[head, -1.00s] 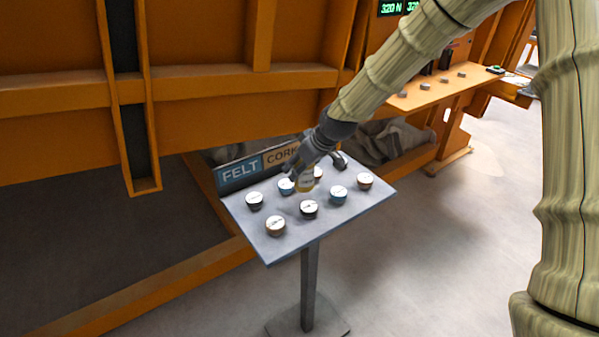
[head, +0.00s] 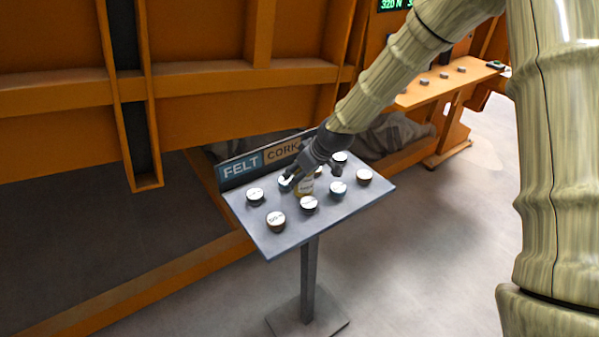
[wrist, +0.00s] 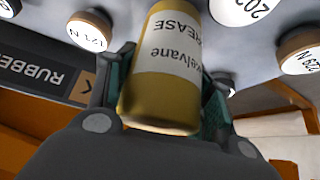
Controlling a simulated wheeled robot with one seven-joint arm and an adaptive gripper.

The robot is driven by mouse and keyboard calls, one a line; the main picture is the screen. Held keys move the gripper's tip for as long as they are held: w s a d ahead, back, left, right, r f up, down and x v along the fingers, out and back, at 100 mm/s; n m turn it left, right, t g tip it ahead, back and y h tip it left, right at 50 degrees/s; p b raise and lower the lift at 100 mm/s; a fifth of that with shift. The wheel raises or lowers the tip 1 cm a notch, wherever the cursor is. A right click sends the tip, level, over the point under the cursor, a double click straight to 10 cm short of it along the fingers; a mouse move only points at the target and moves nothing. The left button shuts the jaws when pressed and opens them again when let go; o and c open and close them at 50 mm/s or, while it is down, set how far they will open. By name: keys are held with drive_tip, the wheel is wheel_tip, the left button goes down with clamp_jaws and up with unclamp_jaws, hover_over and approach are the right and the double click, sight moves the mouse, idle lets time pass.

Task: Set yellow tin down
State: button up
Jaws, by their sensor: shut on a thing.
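The yellow tin (wrist: 160,95) has a white label reading "GREASE" and fills the middle of the wrist view. My gripper (wrist: 166,88) is shut on it, one green-padded finger on each side. In the head view the tin (head: 304,188) shows small below my gripper (head: 306,176), over the middle of the grey tilted tabletop (head: 262,231). The gripper partly hides it. I cannot tell whether its base touches the top.
Several round weights with white labelled tops stand around the tin, including a brown one (head: 276,221) and a dark one (head: 309,204) close in front. A "FELT" and "CORK" sign (head: 241,165) runs along the back edge. An orange frame (head: 60,90) stands behind.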

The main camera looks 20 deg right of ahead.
drive_tip(key=shift+f, duration=0.45)
drive_tip(key=o, duration=1.3)
